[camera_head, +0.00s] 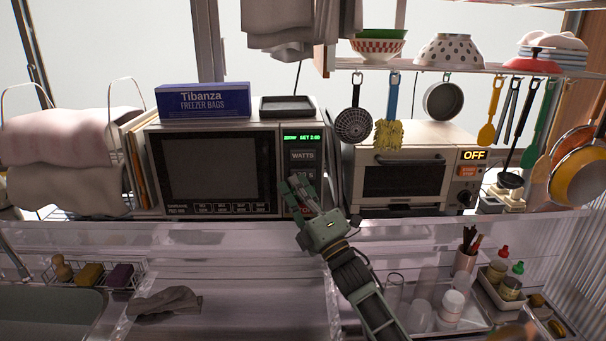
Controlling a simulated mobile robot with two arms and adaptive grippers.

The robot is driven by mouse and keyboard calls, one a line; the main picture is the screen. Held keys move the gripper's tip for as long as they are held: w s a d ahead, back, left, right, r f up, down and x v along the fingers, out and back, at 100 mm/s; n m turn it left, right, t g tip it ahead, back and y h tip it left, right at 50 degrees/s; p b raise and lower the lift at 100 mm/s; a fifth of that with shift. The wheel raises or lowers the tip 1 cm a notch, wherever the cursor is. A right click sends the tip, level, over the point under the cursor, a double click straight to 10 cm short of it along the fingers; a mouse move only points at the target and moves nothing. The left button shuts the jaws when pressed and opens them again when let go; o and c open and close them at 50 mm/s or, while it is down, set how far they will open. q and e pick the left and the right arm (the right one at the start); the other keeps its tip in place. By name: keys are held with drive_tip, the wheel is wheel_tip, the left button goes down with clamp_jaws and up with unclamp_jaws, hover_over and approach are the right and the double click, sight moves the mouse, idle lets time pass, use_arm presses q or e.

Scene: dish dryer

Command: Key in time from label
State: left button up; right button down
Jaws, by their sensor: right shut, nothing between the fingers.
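A microwave (210,168) stands left of centre on the back shelf. Its control panel (302,143) is on its right side, with a lit green display that seems to read "SET 2:00", a "WATTS" button and more keys below. My right gripper (300,186) is shut and empty, its fingertips at the lower part of the panel. It hides some of the keys, and I cannot tell whether it touches them. No time label can be made out clearly. My left gripper is not in view.
A blue freezer bag box (203,101) and a dark tray (287,106) lie on the microwave. A toaster oven (403,172) showing "OFF" stands to the right. Utensils hang above it. Glasses and bottles crowd the lower right. A grey cloth (165,302) lies on the counter.

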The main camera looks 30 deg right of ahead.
drive_tip(key=shift+s+a, duration=0.2)
drive_tip(key=shift+s, duration=0.2)
drive_tip(key=shift+s+a+p, duration=0.3)
drive_tip(key=shift+s+a, duration=0.15)
drive_tip(key=shift+s, duration=0.25)
drive_tip(key=shift+s+a+p, duration=0.25)
drive_tip(key=shift+s+a, duration=0.15)
drive_tip(key=shift+s, duration=0.35)
drive_tip(key=shift+s+a+p, duration=0.3)
drive_tip(key=shift+s+a, duration=0.15)
drive_tip(key=shift+s, duration=0.25)
idle(0.5)
